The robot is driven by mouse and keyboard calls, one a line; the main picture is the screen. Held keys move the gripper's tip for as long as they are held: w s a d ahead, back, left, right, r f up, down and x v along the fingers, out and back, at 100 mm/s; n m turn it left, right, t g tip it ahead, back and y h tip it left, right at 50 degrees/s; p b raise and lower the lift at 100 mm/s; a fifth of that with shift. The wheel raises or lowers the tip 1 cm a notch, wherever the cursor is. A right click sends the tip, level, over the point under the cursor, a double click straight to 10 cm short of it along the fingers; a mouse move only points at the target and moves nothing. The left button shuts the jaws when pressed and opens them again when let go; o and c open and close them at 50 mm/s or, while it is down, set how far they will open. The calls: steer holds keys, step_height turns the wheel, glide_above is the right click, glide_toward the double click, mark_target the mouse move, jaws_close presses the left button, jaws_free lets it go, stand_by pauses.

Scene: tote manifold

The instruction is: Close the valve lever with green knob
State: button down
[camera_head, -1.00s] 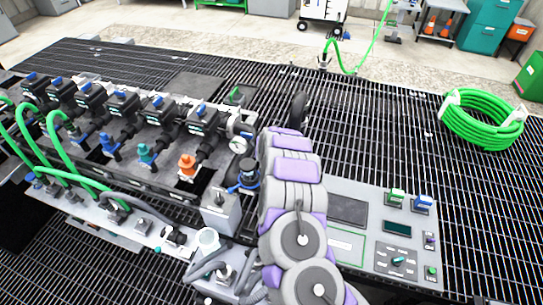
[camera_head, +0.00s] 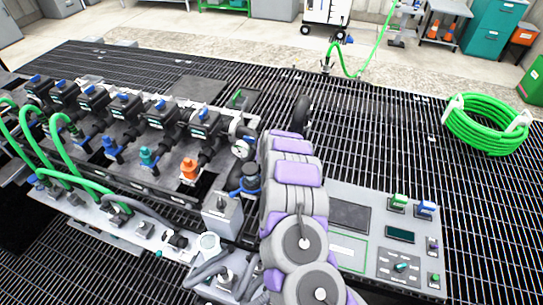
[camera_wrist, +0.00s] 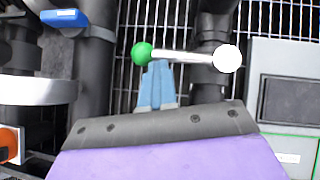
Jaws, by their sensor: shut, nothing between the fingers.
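The valve lever (camera_wrist: 185,57) is a silver rod lying nearly level across the wrist view. Its green knob (camera_wrist: 141,54) is at the left end, and a round white end (camera_wrist: 227,58) is at the right. My gripper (camera_wrist: 159,66) has blue fingers, shut together with nothing between them. Their tips are at the lever in the picture, just right of and below the green knob. I cannot tell whether they touch it. In the head view my arm covers this area, and I cannot make out the lever there.
Dark vertical pipes (camera_wrist: 208,85) stand behind the lever, and a blue handle (camera_wrist: 64,18) is at upper left. In the head view a control panel (camera_head: 345,250) lies right of my arm, a manifold row (camera_head: 160,125) lies left, and a coiled green hose (camera_head: 485,125) rests on the grating.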

steer(key=v, duration=1.7)
steer(key=shift+p, duration=0.35)
steer(key=shift+a, duration=0.1)
